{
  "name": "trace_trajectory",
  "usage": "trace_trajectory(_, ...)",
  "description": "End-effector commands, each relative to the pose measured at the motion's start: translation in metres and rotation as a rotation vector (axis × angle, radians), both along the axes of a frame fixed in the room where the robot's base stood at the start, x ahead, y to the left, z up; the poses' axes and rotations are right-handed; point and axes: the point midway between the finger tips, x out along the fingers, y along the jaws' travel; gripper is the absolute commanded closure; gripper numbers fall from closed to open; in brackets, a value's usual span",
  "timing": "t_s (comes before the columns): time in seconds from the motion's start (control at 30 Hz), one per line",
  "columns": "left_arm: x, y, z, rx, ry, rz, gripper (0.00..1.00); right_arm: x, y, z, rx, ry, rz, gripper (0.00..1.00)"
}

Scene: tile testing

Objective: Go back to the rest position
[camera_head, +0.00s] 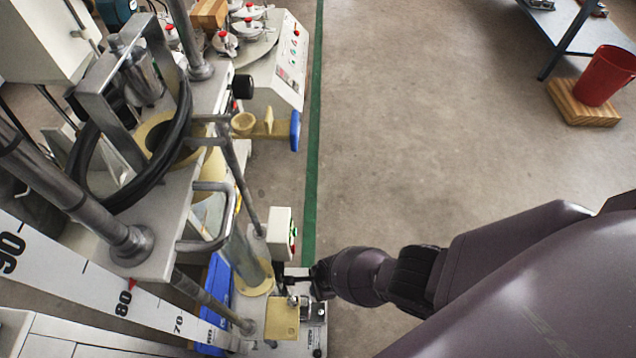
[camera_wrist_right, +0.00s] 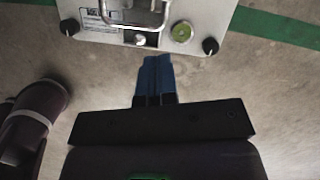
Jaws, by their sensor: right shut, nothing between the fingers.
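My right arm comes in from the right in the head view, and its gripper (camera_head: 318,278) is at the front edge of the tall testing machine's base (camera_head: 318,338). In the right wrist view the blue fingers of the right gripper (camera_wrist_right: 155,62) are together, with nothing between them. Their tips are close to the machine's light grey base plate (camera_wrist_right: 215,18), which has a metal handle and a green round dial. I cannot tell whether they touch it. My left gripper is not in view.
The testing machine's frame, rods and ruler (camera_head: 95,280) fill the left. Another machine with a sloped panel (camera_head: 285,65) stands behind. A red bucket (camera_head: 605,75) on a wooden block (camera_head: 583,108) is far right, near a table (camera_head: 560,25). The floor between is clear, with a green line (camera_head: 313,140).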

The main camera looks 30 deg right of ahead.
Motion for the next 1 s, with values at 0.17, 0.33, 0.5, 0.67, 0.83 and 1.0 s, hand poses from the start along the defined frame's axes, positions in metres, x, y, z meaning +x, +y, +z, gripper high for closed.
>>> trace_trajectory(0.17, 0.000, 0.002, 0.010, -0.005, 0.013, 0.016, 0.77, 0.006, -0.006, 0.033, 0.001, -0.013, 0.001, 1.00)
trace_trajectory(0.33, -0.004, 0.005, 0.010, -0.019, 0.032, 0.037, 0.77, 0.003, -0.010, 0.049, 0.001, -0.010, 0.000, 1.00)
trace_trajectory(0.5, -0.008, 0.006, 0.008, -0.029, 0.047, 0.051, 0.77, -0.002, -0.013, 0.055, 0.001, -0.003, 0.000, 1.00)
trace_trajectory(0.67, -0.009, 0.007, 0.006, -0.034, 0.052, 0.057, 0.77, -0.004, -0.013, 0.055, 0.001, 0.002, 0.001, 1.00)
trace_trajectory(0.83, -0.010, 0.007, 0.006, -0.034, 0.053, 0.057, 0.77, -0.005, -0.013, 0.054, 0.001, 0.003, 0.001, 1.00)
trace_trajectory(1.0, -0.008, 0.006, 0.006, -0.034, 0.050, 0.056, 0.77, -0.005, -0.014, 0.053, 0.001, 0.003, 0.001, 1.00)
